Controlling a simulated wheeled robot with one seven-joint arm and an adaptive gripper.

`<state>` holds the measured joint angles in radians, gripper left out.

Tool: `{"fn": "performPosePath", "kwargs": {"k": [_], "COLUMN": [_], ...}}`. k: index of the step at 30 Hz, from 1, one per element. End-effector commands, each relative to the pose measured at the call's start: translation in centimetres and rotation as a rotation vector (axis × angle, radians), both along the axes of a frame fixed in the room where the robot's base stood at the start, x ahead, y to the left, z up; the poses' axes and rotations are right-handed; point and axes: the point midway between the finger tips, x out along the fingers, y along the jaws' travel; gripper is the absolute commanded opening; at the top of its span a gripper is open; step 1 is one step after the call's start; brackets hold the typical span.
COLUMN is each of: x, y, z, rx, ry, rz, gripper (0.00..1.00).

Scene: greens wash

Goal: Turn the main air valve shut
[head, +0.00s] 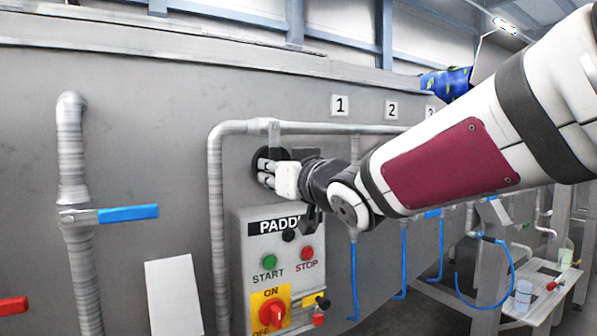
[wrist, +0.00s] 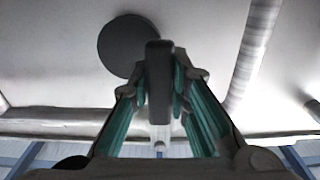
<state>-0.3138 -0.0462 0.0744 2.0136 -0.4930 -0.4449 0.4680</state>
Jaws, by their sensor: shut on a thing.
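A round black disc (head: 268,154) is on the grey wall beside the pipe above the PADDLE box. It also shows in the wrist view (wrist: 118,45). In front of it, a dark upright bar (wrist: 159,85) like a handle stands between my fingers. My gripper (head: 264,172) is at the disc and shut on this bar; its fingers (wrist: 160,98) show on both sides of it. In the head view the fingers hide most of the bar. No label reading main air valve is visible, and I cannot tell how far the handle is turned.
A PADDLE control box (head: 243,262) with START, STOP and a red ON switch (head: 272,312) is just below my gripper. A grey pipe (head: 216,200) bends around it. A blue lever (head: 128,213) is on the left pipe, and a red lever (head: 12,306) is at the left edge.

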Motion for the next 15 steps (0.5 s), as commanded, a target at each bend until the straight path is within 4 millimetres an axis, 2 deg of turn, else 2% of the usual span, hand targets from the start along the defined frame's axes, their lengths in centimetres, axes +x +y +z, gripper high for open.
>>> {"fn": "performPosePath", "kwargs": {"k": [8, 9, 12, 15], "x": [-0.04, -0.04, -0.04, -0.04], "y": [0.07, 0.08, 0.1, 0.08], "z": [-0.15, -0.15, -0.13, -0.09], "rx": [0.004, 0.004, 0.004, 0.003], "ry": [0.006, 0.006, 0.005, 0.004], "rz": [0.001, 0.001, 0.001, 0.001], "gripper": [0.0, 0.19, 0.38, 0.38]}}
